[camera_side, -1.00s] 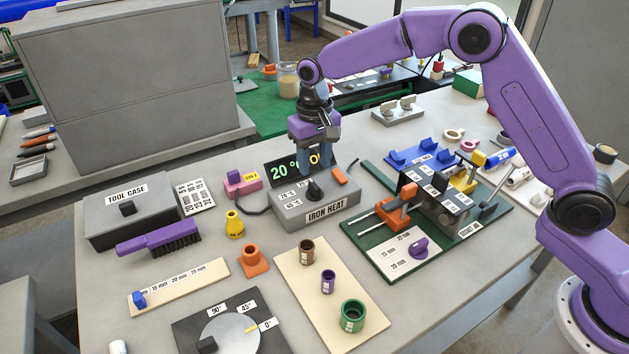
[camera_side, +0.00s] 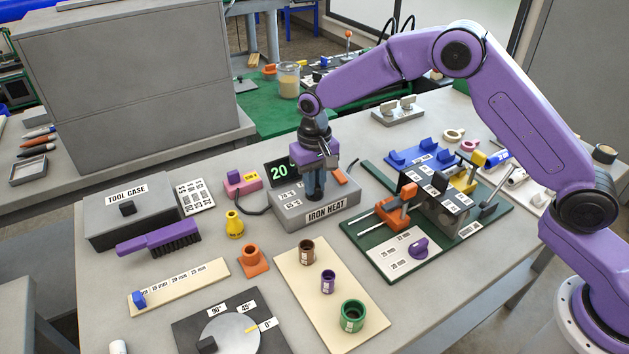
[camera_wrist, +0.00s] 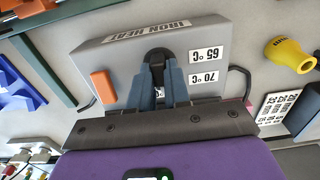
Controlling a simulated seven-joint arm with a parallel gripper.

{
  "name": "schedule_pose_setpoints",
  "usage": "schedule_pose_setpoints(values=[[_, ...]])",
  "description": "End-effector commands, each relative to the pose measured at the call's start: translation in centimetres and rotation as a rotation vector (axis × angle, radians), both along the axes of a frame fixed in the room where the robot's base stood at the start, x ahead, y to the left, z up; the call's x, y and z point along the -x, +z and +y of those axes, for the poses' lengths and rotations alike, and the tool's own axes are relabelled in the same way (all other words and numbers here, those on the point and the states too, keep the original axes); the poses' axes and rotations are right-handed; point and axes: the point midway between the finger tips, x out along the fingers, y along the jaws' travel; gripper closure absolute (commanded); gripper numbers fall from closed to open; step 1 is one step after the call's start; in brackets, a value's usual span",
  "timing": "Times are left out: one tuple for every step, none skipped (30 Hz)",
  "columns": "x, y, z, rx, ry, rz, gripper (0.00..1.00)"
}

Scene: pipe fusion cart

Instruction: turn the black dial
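The black dial (camera_wrist: 157,58) is on the sloped top of the grey iron heat box (camera_side: 291,216), beside the 65 °C and 70 °C labels (camera_wrist: 205,67).
An orange switch (camera_side: 340,175) sits on the box, right of my gripper. A green board (camera_side: 372,242) with an orange clamp (camera_side: 394,212) stands to the right. A yellow bottle (camera_side: 234,224) and orange fitting (camera_side: 252,260) stand at the left. A cream board (camera_side: 300,285) holds fittings in front.

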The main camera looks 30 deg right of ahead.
Motion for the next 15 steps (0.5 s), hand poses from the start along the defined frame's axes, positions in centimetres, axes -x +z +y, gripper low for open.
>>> schedule_pose_setpoints(values=[[-0.01, 0.02, -0.01, 0.0, 0.0, 0.0, 1.0], [-0.01, 0.02, 0.0, 0.0, 0.0, 0.0, 1.0], [-0.01, 0.03, -0.01, 0.0, 0.001, 0.0, 1.0], [-0.01, 0.03, 0.0, 0.0, 0.003, 0.0, 1.0], [-0.01, 0.03, 0.0, 0.0, 0.006, 0.0, 1.0], [-0.01, 0.03, -0.01, 0.0, 0.012, 0.0, 1.0], [-0.01, 0.04, -0.01, 0.0, 0.018, 0.0, 1.0], [-0.01, 0.04, -0.01, 0.0, 0.026, 0.0, 1.0], [-0.01, 0.04, -0.01, 0.0, 0.038, 0.0, 1.0], [0.0, 0.04, -0.01, 0.0, 0.049, 0.0, 1.0], [0.0, 0.04, -0.01, 0.0, 0.063, 0.001, 1.0], [0.0, 0.04, -0.01, 0.0, 0.083, 0.001, 1.0], [0.0, 0.04, -0.01, 0.0, 0.1, 0.001, 1.0], [0.0, 0.03, -0.01, 0.0, 0.119, 0.001, 1.0], [0.01, 0.03, 0.01, 0.0, 0.146, 0.001, 1.0]])
